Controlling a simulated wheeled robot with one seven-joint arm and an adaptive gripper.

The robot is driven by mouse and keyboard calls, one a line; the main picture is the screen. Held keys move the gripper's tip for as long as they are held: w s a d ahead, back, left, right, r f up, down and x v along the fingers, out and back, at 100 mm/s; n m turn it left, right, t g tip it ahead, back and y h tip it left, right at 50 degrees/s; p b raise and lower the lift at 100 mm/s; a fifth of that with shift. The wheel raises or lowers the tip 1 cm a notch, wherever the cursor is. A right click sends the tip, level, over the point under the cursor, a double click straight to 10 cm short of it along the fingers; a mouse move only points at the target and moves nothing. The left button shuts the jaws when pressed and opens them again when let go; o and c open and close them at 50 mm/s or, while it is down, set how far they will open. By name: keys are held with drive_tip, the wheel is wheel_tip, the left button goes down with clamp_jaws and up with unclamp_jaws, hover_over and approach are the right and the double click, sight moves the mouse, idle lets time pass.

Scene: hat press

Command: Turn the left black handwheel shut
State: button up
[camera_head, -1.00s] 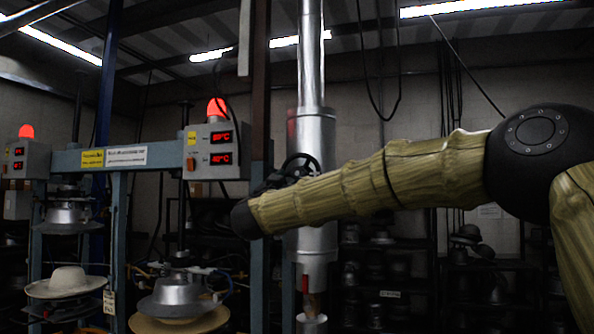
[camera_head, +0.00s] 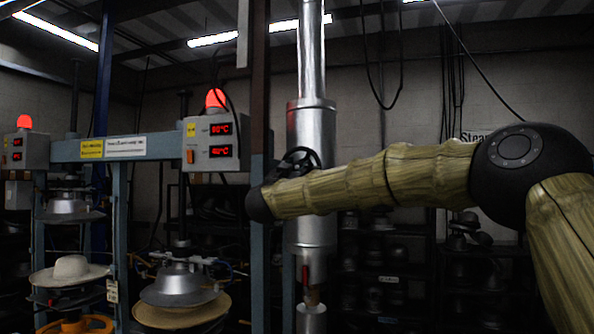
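A black handwheel (camera_head: 303,157) shows in front of the shiny metal pipe (camera_head: 311,128), just above my wooden-looking forearm. Only its upper part is clear; my arm covers the lower part. My arm reaches in from the right and ends at a dark rounded wrist joint left of the pipe. Dark parts beside the wheel's left side seem to be my gripper (camera_head: 285,171), mostly hidden behind the forearm. I cannot see its fingertips, nor whether they touch the wheel. No second black handwheel is clear.
At left stand hat presses with control boxes (camera_head: 211,144), red lamps and hats (camera_head: 70,271). An orange handwheel (camera_head: 88,325) shows at the bottom left. A dark upright post (camera_head: 260,90) stands just left of the pipe. Shelves of hat forms (camera_head: 385,270) stand behind.

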drive_tip(key=shift+c, duration=1)
drive_tip(key=shift+m+b, duration=0.35)
drive_tip(key=shift+m, duration=0.05)
